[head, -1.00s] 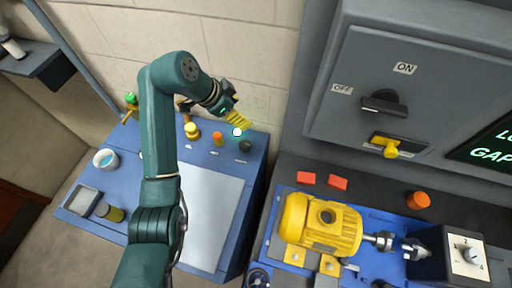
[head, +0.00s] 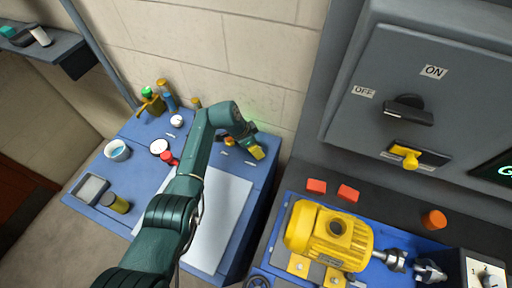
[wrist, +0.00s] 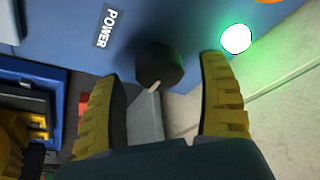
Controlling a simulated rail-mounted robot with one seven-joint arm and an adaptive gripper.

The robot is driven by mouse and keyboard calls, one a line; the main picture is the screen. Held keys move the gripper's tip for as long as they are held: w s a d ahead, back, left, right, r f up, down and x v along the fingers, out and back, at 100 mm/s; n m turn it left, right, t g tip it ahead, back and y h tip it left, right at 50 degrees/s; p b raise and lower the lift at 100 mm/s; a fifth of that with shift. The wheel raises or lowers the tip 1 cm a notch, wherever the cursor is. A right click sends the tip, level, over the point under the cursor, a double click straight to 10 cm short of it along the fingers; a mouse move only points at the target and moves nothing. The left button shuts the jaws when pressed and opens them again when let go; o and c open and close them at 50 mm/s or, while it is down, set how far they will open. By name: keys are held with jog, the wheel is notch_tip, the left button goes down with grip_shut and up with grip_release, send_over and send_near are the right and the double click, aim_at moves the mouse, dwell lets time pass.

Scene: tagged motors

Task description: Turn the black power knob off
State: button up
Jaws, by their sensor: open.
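The black power knob (wrist: 158,65) stands on the blue console (wrist: 60,40) beside a POWER label (wrist: 107,27). A pale pointer mark shows on the knob's lower edge. My gripper (wrist: 165,90) is open, with one yellow-padded finger on each side of the knob in the picture. I see no contact, and cannot tell how far the fingertips are from it. In the head view my gripper (head: 257,153) is over the console's far right corner and hides the knob.
A lit white-green lamp (wrist: 236,39) is close to the right finger. Other console controls include a red knob (head: 167,157). A grey cabinet (head: 345,125) at right carries a black ON/OFF handle (head: 408,108) and yellow handle (head: 405,155). A yellow motor (head: 330,235) sits below it.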

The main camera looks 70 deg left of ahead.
jog(key=shift+w+f, duration=0.25)
jog(key=shift+f, duration=0.3)
jog(key=c, duration=1.2)
